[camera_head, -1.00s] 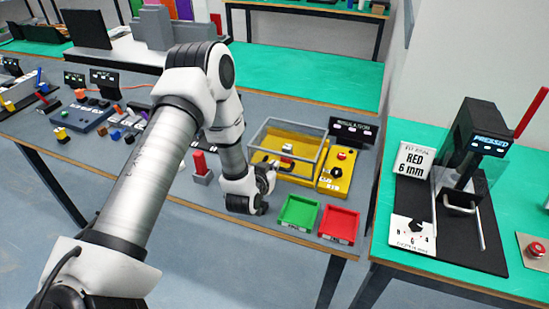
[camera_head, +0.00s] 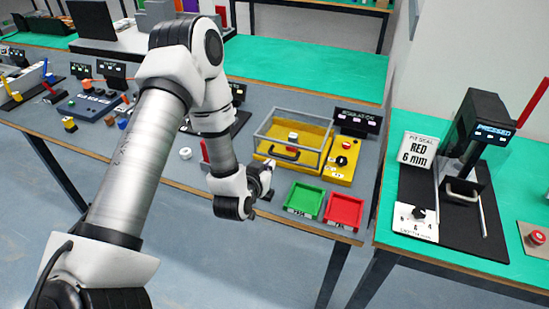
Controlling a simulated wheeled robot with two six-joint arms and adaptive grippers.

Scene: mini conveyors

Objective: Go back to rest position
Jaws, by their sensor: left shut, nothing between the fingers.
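My left arm reaches in from the lower left over the grey table (camera_head: 290,232). Its left gripper (camera_head: 264,180) is small and dark at the end of the wrist, shut and empty. It hangs near the table's front edge, left of the green tray (camera_head: 305,199) and in front of the yellow clear-walled box (camera_head: 300,140). It looks apart from both. My wrist partly hides the fingers. My right gripper is not in view.
A red tray (camera_head: 344,211) sits right of the green one. A red upright piece (camera_head: 204,151) is partly hidden behind my arm. The floor in front is clear.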

